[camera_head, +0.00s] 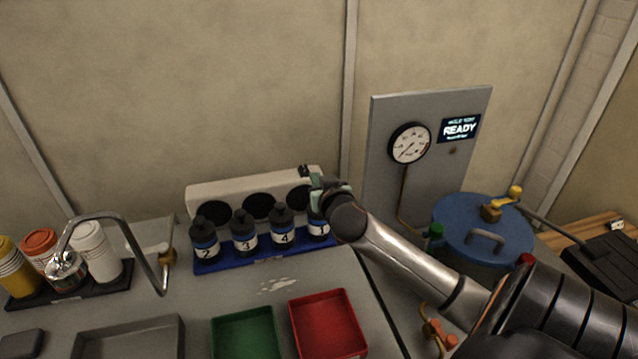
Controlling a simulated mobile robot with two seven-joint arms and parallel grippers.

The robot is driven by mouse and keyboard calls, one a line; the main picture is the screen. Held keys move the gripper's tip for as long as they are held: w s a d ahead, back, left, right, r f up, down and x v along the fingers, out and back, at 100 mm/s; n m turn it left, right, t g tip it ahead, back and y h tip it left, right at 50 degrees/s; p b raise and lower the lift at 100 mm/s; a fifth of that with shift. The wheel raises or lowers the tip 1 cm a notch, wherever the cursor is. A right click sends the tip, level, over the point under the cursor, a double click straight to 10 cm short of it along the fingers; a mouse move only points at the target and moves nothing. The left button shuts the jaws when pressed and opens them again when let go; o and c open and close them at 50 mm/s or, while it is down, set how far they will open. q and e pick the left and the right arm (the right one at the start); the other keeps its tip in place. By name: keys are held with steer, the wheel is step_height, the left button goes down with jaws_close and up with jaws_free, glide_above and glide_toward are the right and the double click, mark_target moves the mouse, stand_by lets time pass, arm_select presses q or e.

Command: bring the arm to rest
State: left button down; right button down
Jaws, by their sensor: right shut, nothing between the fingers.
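My right arm (420,262) reaches in from the lower right across the counter. Its gripper (304,170) is shut with nothing in it. In the picture it is above the bottle marked 1 (319,229), in front of the pale block with round dark holes (228,188). The wrist hides the top of that bottle, and I cannot tell whether the two touch. My left gripper is not in view.
Bottles marked 2 (205,239), 3 (243,233) and 4 (283,227) share a blue rack (240,262). Green (245,335) and red trays (328,325) lie in front. A blue-lidded cylinder (484,228) and a gauge panel reading READY (460,127) stand right. A curved faucet (135,245) is left.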

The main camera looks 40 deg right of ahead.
steer(key=shift+s+a, duration=0.35)
steer(key=shift+s, duration=0.3)
